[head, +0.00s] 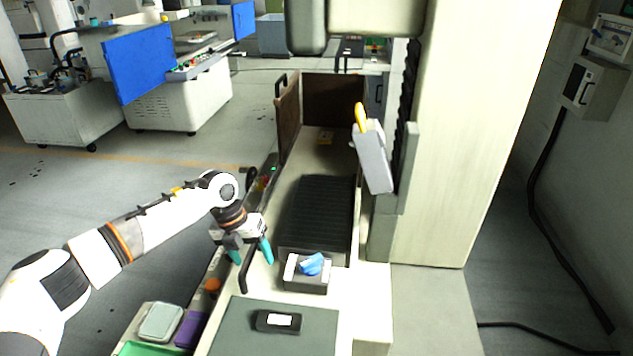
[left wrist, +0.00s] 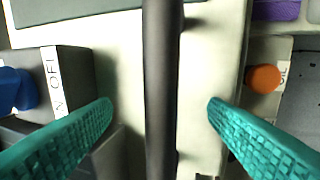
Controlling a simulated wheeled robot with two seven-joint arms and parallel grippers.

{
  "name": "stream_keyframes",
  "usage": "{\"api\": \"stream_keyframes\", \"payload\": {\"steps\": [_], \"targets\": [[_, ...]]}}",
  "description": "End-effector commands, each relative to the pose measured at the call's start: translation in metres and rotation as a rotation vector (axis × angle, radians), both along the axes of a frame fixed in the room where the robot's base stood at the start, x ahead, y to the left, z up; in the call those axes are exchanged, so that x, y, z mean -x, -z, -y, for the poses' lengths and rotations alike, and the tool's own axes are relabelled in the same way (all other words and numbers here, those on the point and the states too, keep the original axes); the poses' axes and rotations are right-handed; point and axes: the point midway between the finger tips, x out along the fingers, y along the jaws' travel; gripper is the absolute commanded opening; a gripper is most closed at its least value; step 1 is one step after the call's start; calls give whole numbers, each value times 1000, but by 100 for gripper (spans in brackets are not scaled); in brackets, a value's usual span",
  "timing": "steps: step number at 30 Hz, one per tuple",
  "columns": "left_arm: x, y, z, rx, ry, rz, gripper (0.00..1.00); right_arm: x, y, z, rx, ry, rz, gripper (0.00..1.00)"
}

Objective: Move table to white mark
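My left gripper (head: 251,254) is open above the pale front part of a long machine bed. Its teal fingers stand apart on either side of a black bar handle (head: 243,275). In the left wrist view the bar (left wrist: 161,90) runs from top to bottom between the open fingertips (left wrist: 159,104), with a gap on both sides. The bed carries a dark ribbed section (head: 318,215), which may be the table or its cover. I cannot make out a white mark for certain. My right gripper is not in view.
A switch box with a blue knob (head: 312,264) stands right of the gripper. An orange knob (head: 212,285) is on the left edge. A tall pale column (head: 470,130) with a hanging grey pendant (head: 374,160) rises at right. The floor at left is open.

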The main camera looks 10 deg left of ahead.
Motion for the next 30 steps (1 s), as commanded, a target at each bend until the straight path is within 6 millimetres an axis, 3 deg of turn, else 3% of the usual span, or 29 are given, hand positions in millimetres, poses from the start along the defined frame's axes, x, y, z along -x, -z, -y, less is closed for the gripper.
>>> {"api": "stream_keyframes", "payload": {"steps": [2,13,30], "targets": [[0,0,0,0,0,-1,82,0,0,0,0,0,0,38],[1,-4,0,-1,0,-2,82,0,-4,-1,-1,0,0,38],[1,-60,0,-1,0,-2,82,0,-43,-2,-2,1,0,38]]}}
